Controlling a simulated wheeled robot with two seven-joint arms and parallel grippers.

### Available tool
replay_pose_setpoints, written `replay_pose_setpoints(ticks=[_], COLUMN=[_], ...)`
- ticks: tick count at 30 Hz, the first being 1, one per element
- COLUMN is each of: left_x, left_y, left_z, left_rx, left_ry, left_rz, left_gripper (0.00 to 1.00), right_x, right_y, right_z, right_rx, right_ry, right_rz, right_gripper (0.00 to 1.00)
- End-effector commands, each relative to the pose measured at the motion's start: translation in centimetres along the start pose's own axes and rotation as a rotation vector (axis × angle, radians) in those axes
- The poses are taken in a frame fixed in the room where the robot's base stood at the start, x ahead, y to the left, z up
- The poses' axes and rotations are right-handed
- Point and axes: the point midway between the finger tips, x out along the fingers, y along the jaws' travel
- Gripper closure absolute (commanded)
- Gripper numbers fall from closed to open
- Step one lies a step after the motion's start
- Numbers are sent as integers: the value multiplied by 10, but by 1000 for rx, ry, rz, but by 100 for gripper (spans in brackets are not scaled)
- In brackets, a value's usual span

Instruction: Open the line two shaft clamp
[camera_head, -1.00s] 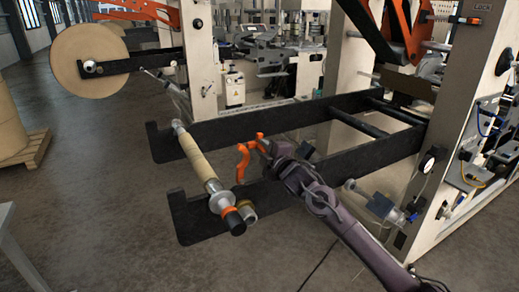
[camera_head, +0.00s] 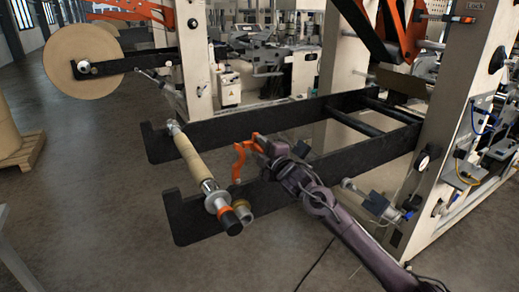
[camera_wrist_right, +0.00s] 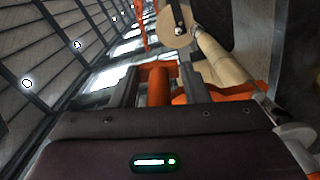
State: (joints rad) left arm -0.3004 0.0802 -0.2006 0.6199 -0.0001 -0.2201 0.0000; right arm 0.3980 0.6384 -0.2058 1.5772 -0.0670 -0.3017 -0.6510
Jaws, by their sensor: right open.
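The shaft (camera_head: 190,157) has a tan core and an orange-banded dark end, and lies across two black arms reaching out from the machine. An orange clamp lever (camera_head: 239,163) stands up at the near black arm (camera_head: 275,192), beside the shaft's near end. My right gripper (camera_head: 260,143) is at the lever's upper end. In the right wrist view, the orange lever (camera_wrist_right: 159,86) shows between my open fingers (camera_wrist_right: 158,82); whether they touch it I cannot tell. My left gripper is out of view.
A large kraft roll (camera_head: 86,62) hangs on another black arm at the back left. A wooden pallet (camera_head: 22,152) bears a roll at the left edge. The machine frame (camera_head: 462,95) rises at the right. The floor in front is clear.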

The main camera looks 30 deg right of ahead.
Motion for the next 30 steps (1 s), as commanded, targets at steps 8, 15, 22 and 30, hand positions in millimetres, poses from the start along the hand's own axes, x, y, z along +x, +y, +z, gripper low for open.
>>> replay_pose_setpoints(ticks=[8, 15, 22, 30], left_x=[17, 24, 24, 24], left_y=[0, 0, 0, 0], left_z=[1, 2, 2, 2], left_rx=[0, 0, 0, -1], left_ry=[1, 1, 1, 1], left_rz=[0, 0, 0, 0], left_gripper=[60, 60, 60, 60], right_x=[-42, -69, -74, -73], right_y=[-5, -2, -1, -1], right_z=[2, 2, 1, 1], right_rx=[-4, -3, -1, -1], right_ry=[-1, -2, -2, -2], right_rz=[-3, -2, -1, -1], right_gripper=[59, 59, 59, 59])
